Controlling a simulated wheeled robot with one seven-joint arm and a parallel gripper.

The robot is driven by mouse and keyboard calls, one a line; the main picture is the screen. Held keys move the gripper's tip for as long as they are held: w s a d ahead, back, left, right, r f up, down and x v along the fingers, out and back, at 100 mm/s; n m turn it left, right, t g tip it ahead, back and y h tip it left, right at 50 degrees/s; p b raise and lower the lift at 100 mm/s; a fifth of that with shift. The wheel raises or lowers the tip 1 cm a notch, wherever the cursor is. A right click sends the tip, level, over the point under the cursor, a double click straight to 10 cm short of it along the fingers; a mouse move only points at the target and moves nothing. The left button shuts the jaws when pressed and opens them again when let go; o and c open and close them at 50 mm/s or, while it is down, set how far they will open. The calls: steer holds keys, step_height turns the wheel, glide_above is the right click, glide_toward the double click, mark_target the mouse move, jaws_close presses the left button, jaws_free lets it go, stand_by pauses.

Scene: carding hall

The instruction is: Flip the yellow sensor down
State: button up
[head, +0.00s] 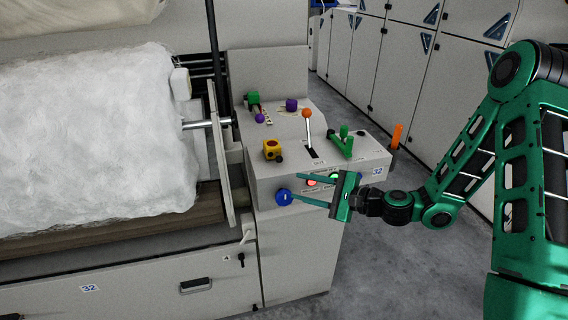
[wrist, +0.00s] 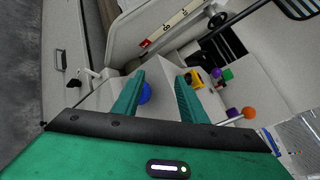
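The yellow sensor (head: 272,150) is a small yellow block with a dark round opening on its face and a dark knob at its lower right. It sits on the left front part of the grey console's top. It also shows in the wrist view (wrist: 196,79), just beyond the tip of the right finger. My gripper (head: 293,186) is open and empty in front of the console, below and slightly right of the sensor, apart from it. In the wrist view, my gripper's fingers (wrist: 159,77) are spread wide.
A blue knob (head: 284,197) on the console front is close to the lower fingertip; contact is unclear. An orange-tipped lever (head: 307,114), a green handle (head: 341,143) and purple knob (head: 291,105) rise from the console (head: 290,240). A white fibre roll (head: 90,140) stands left.

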mark_target(283, 168)
steer(key=w+a+m+t, duration=0.1)
steer(key=w+a+m, duration=0.1)
steer(key=w, duration=0.2)
steer(key=w+a+m+t, duration=0.2)
steer(key=w+m, duration=0.1)
steer(key=w, duration=0.1)
steer(key=w+a+m+t, duration=0.1)
steer(key=w+a+m, duration=0.1)
steer(key=w+m, duration=0.1)
steer(key=shift+w+a+t+h, duration=0.1)
steer(key=shift+w+t+h, duration=0.25)
steer(key=shift+w, duration=0.4)
